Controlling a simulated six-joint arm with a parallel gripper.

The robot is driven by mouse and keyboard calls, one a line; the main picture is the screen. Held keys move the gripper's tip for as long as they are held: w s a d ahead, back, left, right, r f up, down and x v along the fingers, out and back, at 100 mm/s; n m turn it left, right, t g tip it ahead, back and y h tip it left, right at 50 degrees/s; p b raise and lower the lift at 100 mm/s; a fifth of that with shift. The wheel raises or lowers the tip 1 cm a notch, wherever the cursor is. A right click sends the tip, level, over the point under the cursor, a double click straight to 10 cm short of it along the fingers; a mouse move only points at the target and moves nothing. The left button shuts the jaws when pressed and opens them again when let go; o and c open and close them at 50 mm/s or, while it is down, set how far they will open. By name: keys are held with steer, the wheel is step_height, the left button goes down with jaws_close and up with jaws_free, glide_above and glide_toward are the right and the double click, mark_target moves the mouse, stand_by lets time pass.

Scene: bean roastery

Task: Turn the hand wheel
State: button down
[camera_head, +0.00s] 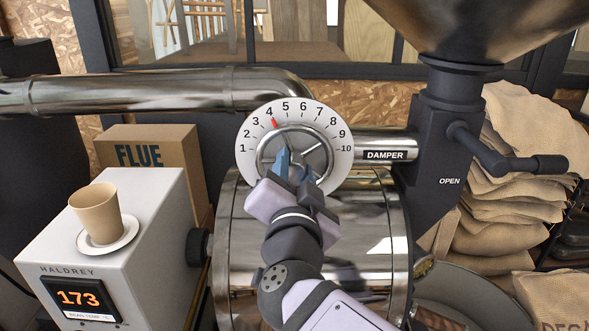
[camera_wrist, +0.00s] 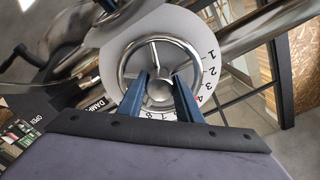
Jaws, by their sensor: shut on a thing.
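The hand wheel (camera_head: 293,128) is a small metal wheel with a round hub on a white dial (camera_head: 246,155) numbered 1 to 10. A red mark shows on the dial beside 4. A pale line on the wheel points up and right, close to 9. My gripper (camera_head: 294,165) reaches up from below, its blue fingers at the wheel's middle. In the wrist view, my gripper (camera_wrist: 160,84) has one finger on each side of the hub of the hand wheel (camera_wrist: 160,93), shut on it. The fingers hide part of the wheel's lower side and some of the dial.
A black lever (camera_head: 505,158) marked OPEN stands to the right, past the DAMPER label (camera_head: 385,155). Left are a white box with a readout (camera_head: 75,298), a paper cup (camera_head: 97,212) on a saucer, and a FLUE carton (camera_head: 165,150). A steel pipe (camera_head: 150,92) runs above.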

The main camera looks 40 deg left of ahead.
steer(key=c, duration=1.3)
jaws_free()
steer(key=shift+s, duration=0.1)
steer(key=shift+b+v, duration=1)
steer(key=shift+v, duration=2.6)
steer(key=shift+r, duration=0.1)
